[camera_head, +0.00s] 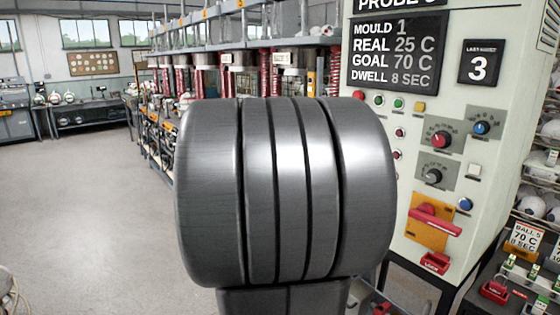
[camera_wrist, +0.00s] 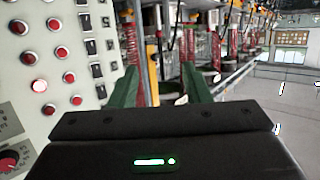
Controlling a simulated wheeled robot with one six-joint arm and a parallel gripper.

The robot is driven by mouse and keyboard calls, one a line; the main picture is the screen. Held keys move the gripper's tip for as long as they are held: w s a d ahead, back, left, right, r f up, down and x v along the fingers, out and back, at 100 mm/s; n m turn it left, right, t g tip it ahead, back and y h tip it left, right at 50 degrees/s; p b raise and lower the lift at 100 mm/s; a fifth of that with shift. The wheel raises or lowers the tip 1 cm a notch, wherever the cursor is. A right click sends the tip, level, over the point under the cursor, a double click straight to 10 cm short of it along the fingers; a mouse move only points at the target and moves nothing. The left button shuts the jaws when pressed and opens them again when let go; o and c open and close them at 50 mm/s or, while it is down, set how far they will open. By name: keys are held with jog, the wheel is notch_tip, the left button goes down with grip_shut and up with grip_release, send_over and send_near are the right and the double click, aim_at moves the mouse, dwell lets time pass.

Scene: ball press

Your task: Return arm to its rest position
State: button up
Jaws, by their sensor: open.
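My gripper (camera_wrist: 160,88) shows in the wrist view as a black body with two green fingers spread apart. Nothing is between the fingers. They point toward the red-sprung presses, with the control panel close on the left. In the head view a large grey rounded part of my arm (camera_head: 285,190) fills the middle, and my gripper cannot be seen there.
A pale control panel (camera_head: 470,140) with knobs, buttons and a red-handled switch (camera_head: 435,222) stands right of my arm; its buttons show in the wrist view (camera_wrist: 45,60). Presses (camera_head: 290,68) line the back. Ball racks (camera_head: 535,205) stand far right. Open floor (camera_head: 90,200) lies left.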

jog(key=shift+s+a+f, duration=0.15)
jog(key=shift+s+f, duration=0.15)
jog(key=shift+s, duration=0.15)
